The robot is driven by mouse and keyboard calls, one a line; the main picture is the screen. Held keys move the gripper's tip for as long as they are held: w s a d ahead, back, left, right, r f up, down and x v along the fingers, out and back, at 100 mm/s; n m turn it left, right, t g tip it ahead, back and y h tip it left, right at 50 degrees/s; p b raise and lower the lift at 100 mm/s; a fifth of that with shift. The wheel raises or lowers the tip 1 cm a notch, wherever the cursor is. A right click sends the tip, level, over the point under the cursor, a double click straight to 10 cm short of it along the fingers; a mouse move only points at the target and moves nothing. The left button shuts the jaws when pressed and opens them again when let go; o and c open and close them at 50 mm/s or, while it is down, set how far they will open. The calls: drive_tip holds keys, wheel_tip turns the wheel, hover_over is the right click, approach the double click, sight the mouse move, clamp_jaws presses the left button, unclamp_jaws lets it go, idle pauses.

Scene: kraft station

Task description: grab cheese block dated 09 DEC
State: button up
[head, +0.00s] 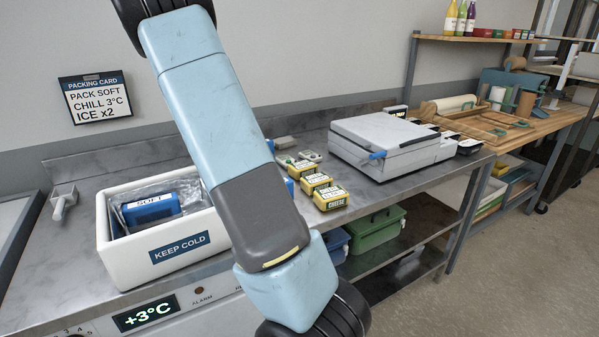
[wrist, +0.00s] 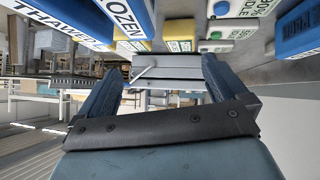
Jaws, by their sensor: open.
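Several yellow cheese blocks with dark bands and white labels stand in a row on the steel counter in the head view: a near one (head: 331,198), a middle one (head: 315,183) and a far one (head: 301,168). Their dates are too small to read. In the wrist view yellow block parts (wrist: 213,45) show along the top, partly hidden behind blue and white items.
A white "KEEP COLD" box (head: 165,255) holding a blue pack (head: 150,209) stands left of my arm. A grey lidded machine (head: 385,143) stands right of the blocks. Green (head: 375,234) and blue bins sit on the shelf below. Blue packs labelled "THAWED" (wrist: 75,22) and "FROZEN" (wrist: 128,20) crowd the wrist view.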

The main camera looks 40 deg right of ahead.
drive_tip(key=w+d+f+m+g+h, duration=0.1)
drive_tip(key=w+d+f+m+h, duration=0.1)
drive_tip(key=w+d+h, duration=0.15)
approach(301, 164)
drive_tip(key=shift+m+y, duration=0.3)
drive_tip(key=shift+y, duration=0.15)
drive_tip(key=x, duration=0.8)
drive_tip(key=shift+d+r, duration=0.2)
drive_tip(key=shift+r, duration=0.05)
drive_tip(key=c, duration=1.2)
drive_tip(key=shift+c, duration=0.2)
